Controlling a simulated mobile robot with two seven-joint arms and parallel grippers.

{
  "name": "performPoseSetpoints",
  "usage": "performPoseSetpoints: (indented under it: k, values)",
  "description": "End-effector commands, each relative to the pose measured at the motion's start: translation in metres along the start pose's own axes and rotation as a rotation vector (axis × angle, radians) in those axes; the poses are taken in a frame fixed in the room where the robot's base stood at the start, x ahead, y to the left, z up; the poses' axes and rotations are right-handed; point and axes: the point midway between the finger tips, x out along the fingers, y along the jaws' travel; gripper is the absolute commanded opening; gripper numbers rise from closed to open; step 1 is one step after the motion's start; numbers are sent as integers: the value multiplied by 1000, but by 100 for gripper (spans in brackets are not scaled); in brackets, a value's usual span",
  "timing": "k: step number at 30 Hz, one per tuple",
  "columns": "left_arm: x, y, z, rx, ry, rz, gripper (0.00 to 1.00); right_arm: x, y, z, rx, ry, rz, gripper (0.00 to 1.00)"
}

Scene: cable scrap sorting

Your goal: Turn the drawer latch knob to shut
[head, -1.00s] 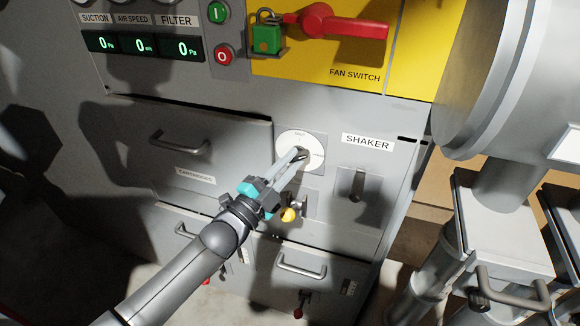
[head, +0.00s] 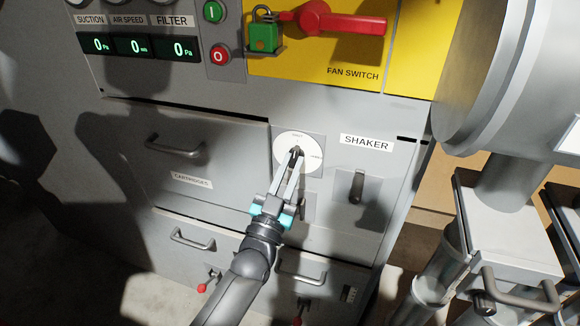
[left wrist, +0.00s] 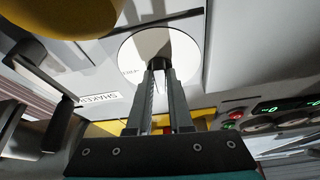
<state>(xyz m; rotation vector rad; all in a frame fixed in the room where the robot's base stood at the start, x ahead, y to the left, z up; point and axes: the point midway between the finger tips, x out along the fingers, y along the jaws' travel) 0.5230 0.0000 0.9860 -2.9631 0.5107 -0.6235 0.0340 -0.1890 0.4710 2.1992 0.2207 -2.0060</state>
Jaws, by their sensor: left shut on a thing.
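The latch knob (head: 297,153) is a small dark knob at the centre of a white round dial plate (head: 285,142) on the grey cabinet front. The plate has small lettering at its top and right edge. My left gripper (head: 293,162) is shut on the knob, its two long fingers reaching up to it from below. In the left wrist view the fingers (left wrist: 160,75) meet the knob in front of the white dial (left wrist: 133,52). The fingertips partly hide the knob. The cartridges drawer (head: 225,165) is left of the dial and looks closed. My right gripper is not in view.
A SHAKER label (head: 366,143) and a dark lever (head: 357,186) are right of the dial. The red fan switch handle (head: 345,22) and green padlock (head: 263,38) are above. Lower drawers with handles (head: 301,273) are below. A large grey duct (head: 490,75) stands at the right.

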Motion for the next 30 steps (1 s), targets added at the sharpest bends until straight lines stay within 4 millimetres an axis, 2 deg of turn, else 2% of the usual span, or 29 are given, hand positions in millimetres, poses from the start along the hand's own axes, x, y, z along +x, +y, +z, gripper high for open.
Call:
performPoseSetpoints:
  k: [10, 26, 27, 30]
  values:
    - [-1, 2, 1, -124, -4, -51, 0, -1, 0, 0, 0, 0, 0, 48]
    - [-1, 2, 1, -142, -4, -58, 0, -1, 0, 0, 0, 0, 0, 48]
    - [-1, 2, 1, -141, -4, -58, 22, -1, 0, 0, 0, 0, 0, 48]
    - [-1, 2, 1, -141, -4, -58, 33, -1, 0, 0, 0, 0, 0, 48]
